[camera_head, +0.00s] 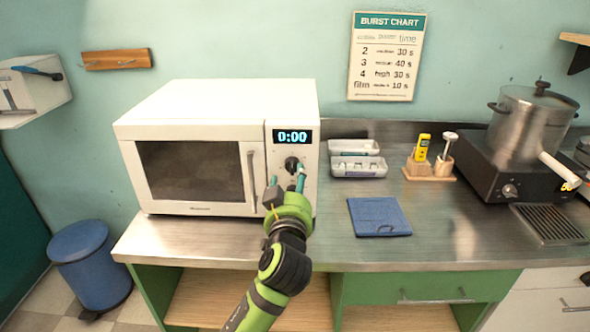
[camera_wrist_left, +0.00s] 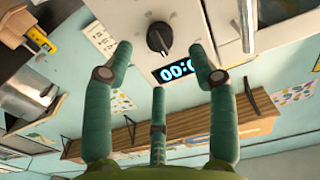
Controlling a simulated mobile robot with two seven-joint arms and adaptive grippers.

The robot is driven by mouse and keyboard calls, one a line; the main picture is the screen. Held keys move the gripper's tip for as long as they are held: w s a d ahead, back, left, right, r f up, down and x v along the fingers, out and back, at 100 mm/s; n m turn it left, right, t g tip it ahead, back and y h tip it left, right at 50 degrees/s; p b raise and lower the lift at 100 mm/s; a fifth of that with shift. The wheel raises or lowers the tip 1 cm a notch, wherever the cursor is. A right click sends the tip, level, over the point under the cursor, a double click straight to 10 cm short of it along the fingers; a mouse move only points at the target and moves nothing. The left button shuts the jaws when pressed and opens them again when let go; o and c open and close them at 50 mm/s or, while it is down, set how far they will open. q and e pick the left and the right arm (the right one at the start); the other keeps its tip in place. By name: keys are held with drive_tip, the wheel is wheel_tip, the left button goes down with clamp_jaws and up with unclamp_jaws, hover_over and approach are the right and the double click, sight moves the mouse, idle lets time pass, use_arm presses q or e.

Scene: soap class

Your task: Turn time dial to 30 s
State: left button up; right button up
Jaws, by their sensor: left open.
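The white microwave (camera_head: 215,103) stands on the left of the steel counter. Its display (camera_head: 292,136) reads 0:00. The black time dial (camera_head: 292,164) is on the control panel below the display; it also shows in the left wrist view (camera_wrist_left: 159,39), where the picture is upside down. My left gripper (camera_head: 287,186) is in front of the panel, just below the dial. In the left wrist view its teal fingers (camera_wrist_left: 163,75) are spread, with the dial between and beyond their tips. The fingers look apart from the dial. A lower knob is partly hidden behind the gripper.
A blue folded cloth (camera_head: 378,215) lies on the counter right of my arm, near white trays (camera_head: 358,166). A wooden holder (camera_head: 430,172) with a yellow device stands farther right. A pot (camera_head: 530,118) sits on a black hot plate. A burst chart (camera_head: 388,57) hangs above.

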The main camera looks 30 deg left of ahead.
sight(292, 170)
use_arm(q)
drive_tip(key=p+x, duration=0.1)
drive_tip(key=x, duration=0.4)
drive_tip(key=shift+w+a, duration=0.15)
drive_tip(key=shift+w, duration=0.1)
drive_tip(key=c, duration=1.2)
